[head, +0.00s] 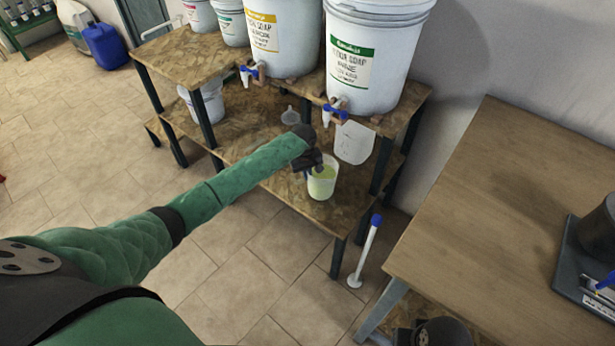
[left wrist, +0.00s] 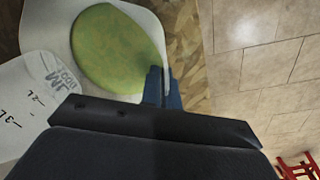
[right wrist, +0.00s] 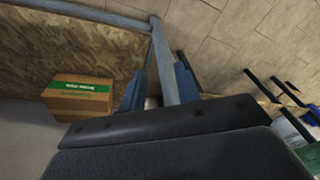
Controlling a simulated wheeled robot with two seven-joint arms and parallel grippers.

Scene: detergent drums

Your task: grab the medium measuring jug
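The medium measuring jug (head: 321,182) is translucent white with yellow-green liquid in it. It is upright at the front of the lower shelf, and in the left wrist view the jug (left wrist: 118,48) is close up. My left gripper (head: 312,168) is at its rim. In the left wrist view the blue fingertips (left wrist: 162,86) are close together, with the jug wall between them. A larger white jug (head: 353,143) stands behind, and a small one (head: 290,116) farther left. My right gripper (right wrist: 158,88) is open and empty in the right wrist view.
White soap drums (head: 372,60) with taps line the upper shelf (head: 185,58) above the jugs. A white rod with a blue top (head: 367,250) stands on the floor right of the lower shelf (head: 245,150). A wooden table (head: 480,220) is at right. A cardboard box (right wrist: 78,97) shows in the right wrist view.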

